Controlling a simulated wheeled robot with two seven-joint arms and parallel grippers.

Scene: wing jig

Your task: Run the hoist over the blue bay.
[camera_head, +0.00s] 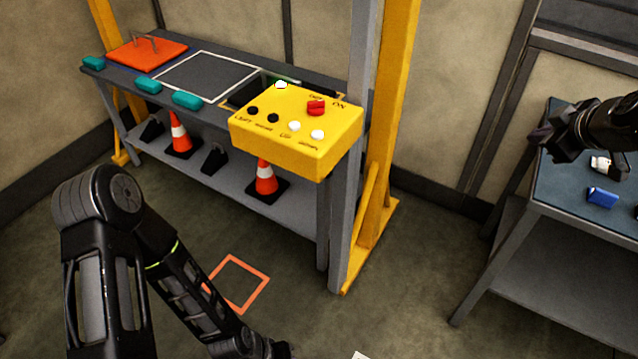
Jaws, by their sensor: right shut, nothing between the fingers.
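A yellow control box (291,152) stands in front of the bench's right end. It bears a red switch (316,108) by the OFF and ON marks, two black buttons (263,115), two white buttons (306,131) and a white knob-like piece (281,85) at its back edge. Yellow gantry posts (393,110) rise beside it; the hoist itself is not visible. An orange plate with a handle (147,53) lies at the bench's left end, with a thin blue edge beside it. My right gripper (543,135) is shut and empty over the right table, far from the box.
The bench (205,77) has a white-outlined square and teal blocks (187,100) along its front edge. Orange cones (180,135) stand on its lower shelf. The right table (561,190) holds a blue block (601,197). An orange square (240,284) marks the floor. Floor between bench and table is clear.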

